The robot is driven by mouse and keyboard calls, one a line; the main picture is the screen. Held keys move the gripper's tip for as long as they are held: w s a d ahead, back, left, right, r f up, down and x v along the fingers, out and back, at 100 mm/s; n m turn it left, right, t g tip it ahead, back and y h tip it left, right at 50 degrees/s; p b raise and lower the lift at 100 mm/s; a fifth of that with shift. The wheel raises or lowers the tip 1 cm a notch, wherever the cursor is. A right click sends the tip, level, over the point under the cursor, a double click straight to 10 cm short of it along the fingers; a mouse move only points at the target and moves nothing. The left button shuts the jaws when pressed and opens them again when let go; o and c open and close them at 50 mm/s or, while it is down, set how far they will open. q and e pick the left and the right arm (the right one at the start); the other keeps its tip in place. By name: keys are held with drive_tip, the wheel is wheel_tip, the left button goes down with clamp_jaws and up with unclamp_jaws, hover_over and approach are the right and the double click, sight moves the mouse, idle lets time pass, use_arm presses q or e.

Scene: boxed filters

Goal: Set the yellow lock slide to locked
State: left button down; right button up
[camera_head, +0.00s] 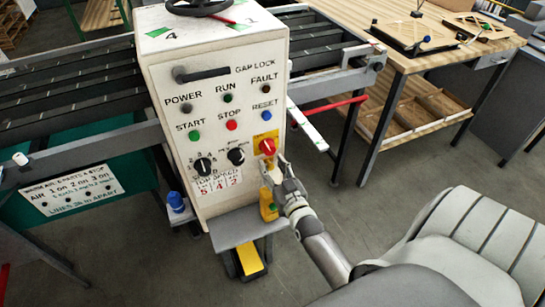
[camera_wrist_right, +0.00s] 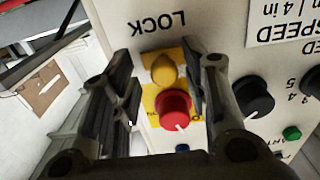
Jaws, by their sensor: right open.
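The yellow lock slide (camera_wrist_right: 165,70) shows in the right wrist view as a small rounded yellow knob beside the word LOCK, which appears upside down. A red knob (camera_wrist_right: 175,108) on a yellow plate sits right next to it; in the head view this red knob (camera_head: 267,146) is on the panel's lower right. My right gripper (camera_head: 277,170) is at the panel face just below the red knob. Its fingers are open, one on each side of the yellow slide in the wrist view; contact cannot be told. In the head view the gripper hides the slide. My left gripper is out of view.
The white control box (camera_head: 215,130) carries several knobs and buttons near my right gripper. A wooden workbench (camera_head: 440,55) stands at the right. Open floor lies between.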

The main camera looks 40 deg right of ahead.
drive_tip(key=v, duration=1.1)
drive_tip(key=shift+d, duration=0.15)
drive_tip(key=s+a+f+n+g+y+b, duration=0.1)
drive_tip(key=s+a+f+g, duration=0.15)
drive_tip(key=f, duration=0.75)
drive_tip(key=s+a+f+n+g+y+b, duration=0.1)
drive_tip(key=s+a+f+g+y, duration=0.2)
drive_tip(key=f, duration=0.7)
drive_tip(key=s+a+f+g+b, duration=0.1)
drive_tip(key=s+a+f+g, duration=0.2)
drive_tip(key=f, duration=0.7)
drive_tip(key=s+a+f+n+g, duration=0.1)
drive_tip(key=s+f+g, duration=0.3)
drive_tip(key=s+f, duration=0.5)
drive_tip(key=s+a+f+n+g+b, duration=0.1)
drive_tip(key=s+f+g, duration=0.3)
drive_tip(key=s+f, duration=0.5)
drive_tip(key=s+n, duration=0.1)
drive_tip(key=s, duration=0.5)
drive_tip(key=shift+s+f+b, duration=0.2)
drive_tip(key=shift+s+b, duration=0.05)
drive_tip(key=shift+b, duration=0.05)
